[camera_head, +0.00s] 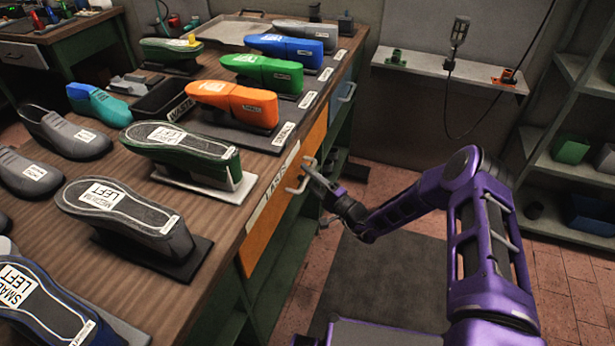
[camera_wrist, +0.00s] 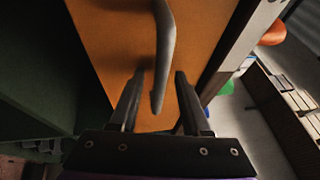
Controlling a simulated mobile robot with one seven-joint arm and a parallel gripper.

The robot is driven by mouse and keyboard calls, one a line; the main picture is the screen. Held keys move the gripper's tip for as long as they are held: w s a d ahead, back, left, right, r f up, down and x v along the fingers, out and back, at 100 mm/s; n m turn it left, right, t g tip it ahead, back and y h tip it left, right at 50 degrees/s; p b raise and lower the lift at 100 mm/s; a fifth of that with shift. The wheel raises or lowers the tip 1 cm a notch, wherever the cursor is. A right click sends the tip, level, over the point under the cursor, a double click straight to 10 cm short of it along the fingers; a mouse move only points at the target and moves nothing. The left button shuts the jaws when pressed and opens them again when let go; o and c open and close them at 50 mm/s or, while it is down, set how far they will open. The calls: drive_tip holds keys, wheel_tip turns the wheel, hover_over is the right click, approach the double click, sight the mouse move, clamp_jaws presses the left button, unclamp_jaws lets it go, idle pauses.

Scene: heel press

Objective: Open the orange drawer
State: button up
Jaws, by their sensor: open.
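The orange drawer (camera_head: 262,236) is in the front of the wooden workbench, under its top edge, and its front looks flush with the bench. A grey bar handle (camera_head: 296,184) stands out from it. My gripper (camera_head: 311,170) is at the handle, with its jaws open. In the wrist view the orange drawer front (camera_wrist: 112,40) fills the upper middle. The handle (camera_wrist: 165,45) runs down between the two fingers of my gripper (camera_wrist: 160,78), with a gap visible on each side. I cannot tell how deep the handle sits between the fingers.
The workbench top (camera_head: 229,216) carries several shoes and colored lasts, including an orange last (camera_head: 232,101) and a green last (camera_head: 263,72). A shelf unit (camera_head: 575,185) stands at the right. The floor beside the bench holds a dark mat (camera_head: 385,278).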

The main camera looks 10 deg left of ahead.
clamp_jaws()
idle(1.3)
